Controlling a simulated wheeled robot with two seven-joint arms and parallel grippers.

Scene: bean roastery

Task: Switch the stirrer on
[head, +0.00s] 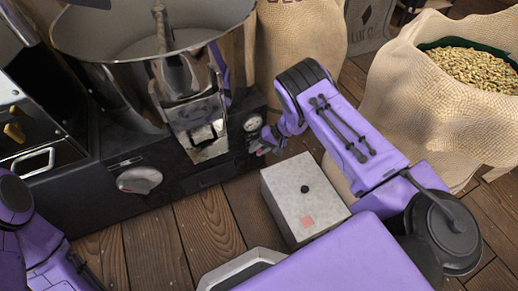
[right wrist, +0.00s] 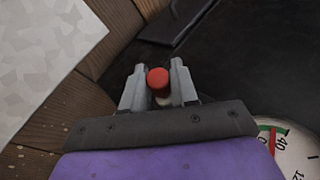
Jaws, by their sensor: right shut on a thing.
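The stirrer's upright shaft (head: 161,28) stands in the wide metal pan (head: 110,48) of the dark roaster. My right gripper (head: 262,146) is at the right end of the machine's dark front, just below a round dial (head: 252,123). In the right wrist view its fingers (right wrist: 159,84) are shut on a small red-tipped switch (right wrist: 158,78) with a pale part below the tip. The switch is hidden behind the gripper in the head view, and its on or off position cannot be told. My left gripper is out of view.
A pale speckled box (head: 290,190) with a black button and a pink square stands close below my right forearm. A grey knob (head: 140,180) sits on the machine's front. Burlap sacks (head: 430,95) stand at the right and back. Wooden floor (head: 190,235) is clear in front.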

